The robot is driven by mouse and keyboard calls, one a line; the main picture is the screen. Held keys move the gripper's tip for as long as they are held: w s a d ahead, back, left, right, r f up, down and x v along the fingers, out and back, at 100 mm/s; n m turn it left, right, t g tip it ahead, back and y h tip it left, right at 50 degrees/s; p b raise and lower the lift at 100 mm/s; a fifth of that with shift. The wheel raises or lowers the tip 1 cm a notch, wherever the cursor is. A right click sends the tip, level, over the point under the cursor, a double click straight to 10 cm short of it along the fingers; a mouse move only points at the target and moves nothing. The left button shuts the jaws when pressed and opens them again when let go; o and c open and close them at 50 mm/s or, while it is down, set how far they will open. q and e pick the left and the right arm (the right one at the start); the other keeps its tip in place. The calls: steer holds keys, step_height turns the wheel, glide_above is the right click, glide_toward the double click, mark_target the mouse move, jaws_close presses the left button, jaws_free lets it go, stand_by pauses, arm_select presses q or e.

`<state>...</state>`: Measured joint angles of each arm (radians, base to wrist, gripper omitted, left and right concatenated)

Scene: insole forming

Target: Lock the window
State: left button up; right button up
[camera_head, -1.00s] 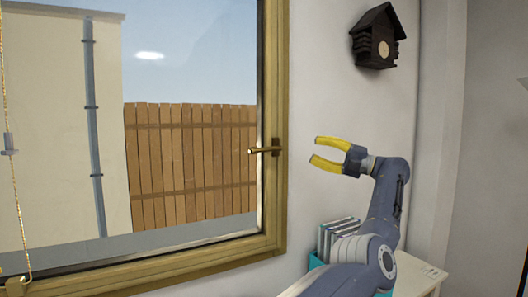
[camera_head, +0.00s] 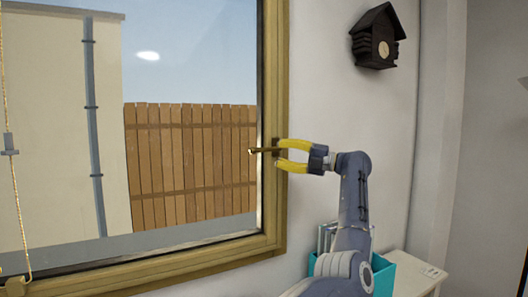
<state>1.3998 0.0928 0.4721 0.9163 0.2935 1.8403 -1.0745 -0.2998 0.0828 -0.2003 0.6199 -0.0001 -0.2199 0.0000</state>
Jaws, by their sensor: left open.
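The window (camera_head: 274,215) has a wooden frame and looks closed. Its brass-coloured handle (camera_head: 262,151) is on the right side of the frame and lies horizontal, its free end pointing left over the glass. My left gripper (camera_head: 278,154) has yellow fingers and is open. Its fingertips are at the handle's mount end, one above and one below the handle in the picture. I cannot tell whether they touch it. The upper finger hides part of the mount. My right gripper is out of view.
A dark cuckoo clock (camera_head: 376,38) hangs on the wall at upper right. A teal box (camera_head: 383,275) with books stands on a white cabinet (camera_head: 416,278) below my arm. A beaded cord (camera_head: 14,190) hangs at the far left.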

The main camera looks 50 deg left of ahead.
mark_target(267, 150)
arm_select(q)
steer(key=shift+x, duration=3.2)
steer(key=shift+c, duration=0.4)
jaws_close()
